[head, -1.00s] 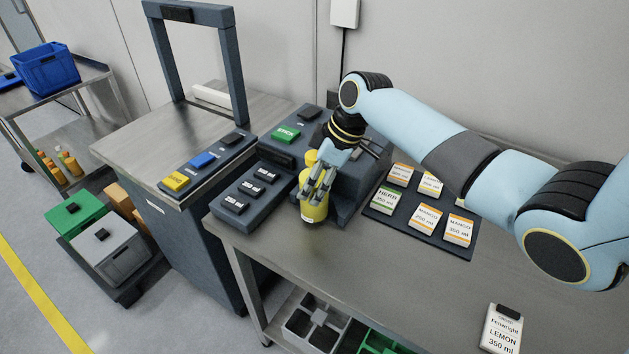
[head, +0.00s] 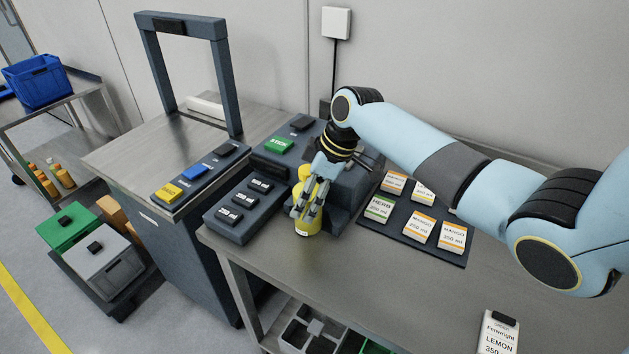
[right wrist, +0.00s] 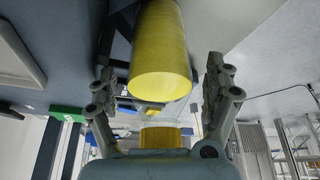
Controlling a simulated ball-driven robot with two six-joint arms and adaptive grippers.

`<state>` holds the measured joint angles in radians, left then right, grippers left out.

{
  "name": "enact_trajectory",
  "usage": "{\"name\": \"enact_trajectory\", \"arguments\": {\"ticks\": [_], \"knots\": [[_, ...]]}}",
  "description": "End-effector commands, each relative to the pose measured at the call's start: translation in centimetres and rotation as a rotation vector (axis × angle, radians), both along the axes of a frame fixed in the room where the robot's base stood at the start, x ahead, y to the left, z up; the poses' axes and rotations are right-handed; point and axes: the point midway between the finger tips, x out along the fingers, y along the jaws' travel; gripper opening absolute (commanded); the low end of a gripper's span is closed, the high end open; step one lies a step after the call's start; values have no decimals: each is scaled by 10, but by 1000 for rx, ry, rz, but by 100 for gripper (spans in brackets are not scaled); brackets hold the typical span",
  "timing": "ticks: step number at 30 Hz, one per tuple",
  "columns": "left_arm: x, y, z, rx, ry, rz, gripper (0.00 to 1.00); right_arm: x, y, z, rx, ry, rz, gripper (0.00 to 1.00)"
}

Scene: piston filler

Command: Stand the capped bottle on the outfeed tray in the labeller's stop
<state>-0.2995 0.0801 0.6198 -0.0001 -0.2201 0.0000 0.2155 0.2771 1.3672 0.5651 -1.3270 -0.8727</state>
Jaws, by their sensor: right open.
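The yellow bottle (head: 308,226) stands upright at the front of the dark labeller (head: 345,185), beside its block. My right gripper (head: 308,206) is open, with its fingers reaching down around the bottle and hiding part of it. In the right wrist view a large yellow cylinder (right wrist: 162,55) lies between the spread fingers, with gaps on both sides. A smaller yellow piece (right wrist: 165,137) shows close to the palm. Whether the bottle touches the stop is hidden. My left gripper is not in view.
A panel with a green STICK button (head: 279,145) and a block of black buttons (head: 245,210) stand to the left. A dark board of label cards (head: 420,220) lies to the right. A lemon card (head: 497,335) is at the front right.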

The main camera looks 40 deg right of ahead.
Motion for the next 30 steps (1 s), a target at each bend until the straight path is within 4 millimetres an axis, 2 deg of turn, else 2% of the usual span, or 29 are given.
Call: {"name": "enact_trajectory", "arguments": {"ticks": [15,21,30], "knots": [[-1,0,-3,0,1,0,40,-27,-28,93,-3,-3,1,85],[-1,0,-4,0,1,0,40,-32,-32,108,-2,-1,0,85],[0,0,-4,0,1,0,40,-32,-32,109,-1,-1,0,85]]}}
